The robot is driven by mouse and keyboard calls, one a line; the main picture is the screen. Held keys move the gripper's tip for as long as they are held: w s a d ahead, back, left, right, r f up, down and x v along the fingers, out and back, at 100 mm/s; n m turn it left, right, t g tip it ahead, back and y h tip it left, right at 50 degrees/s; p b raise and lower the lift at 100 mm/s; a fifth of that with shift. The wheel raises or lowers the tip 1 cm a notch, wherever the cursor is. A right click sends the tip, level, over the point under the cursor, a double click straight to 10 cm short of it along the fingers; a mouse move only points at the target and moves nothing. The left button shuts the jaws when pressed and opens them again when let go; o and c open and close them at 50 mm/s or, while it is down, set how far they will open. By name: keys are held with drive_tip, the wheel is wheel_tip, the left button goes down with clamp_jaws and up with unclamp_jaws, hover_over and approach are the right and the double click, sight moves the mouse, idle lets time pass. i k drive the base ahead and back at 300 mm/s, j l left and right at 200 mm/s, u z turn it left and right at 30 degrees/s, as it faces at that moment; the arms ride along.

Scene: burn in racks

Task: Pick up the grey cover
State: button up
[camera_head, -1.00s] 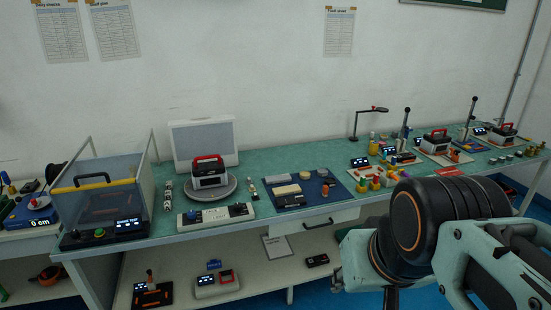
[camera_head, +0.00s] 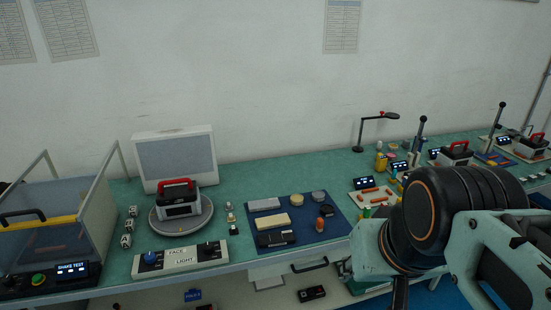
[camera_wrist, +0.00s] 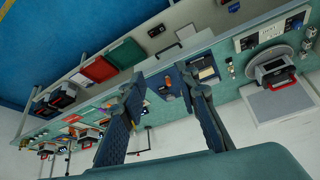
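A flat grey piece (camera_head: 264,204), which looks like the grey cover, lies at the back left of the dark blue mat (camera_head: 338,226) on the green bench. A small round grey piece (camera_head: 318,196) lies at the mat's back right, so I cannot be fully sure which is the cover. My gripper (camera_wrist: 158,82) is open and empty in the wrist view, its two fingers wide apart. It is away from the mat, which shows beyond the fingers in that view.
A beige block (camera_head: 273,220), a black case (camera_head: 277,239) and an orange-topped item (camera_head: 320,224) share the mat. A turntable (camera_head: 181,226) holds a red-handled device to the left. A control panel (camera_head: 181,259) lines the front edge. A lamp (camera_head: 376,130) stands behind right.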

sight(271, 203)
drive_tip(key=i+l, duration=0.25)
drive_tip(key=i, duration=0.25)
drive_tip(key=i+l, duration=0.2)
drive_tip(key=i, duration=0.3)
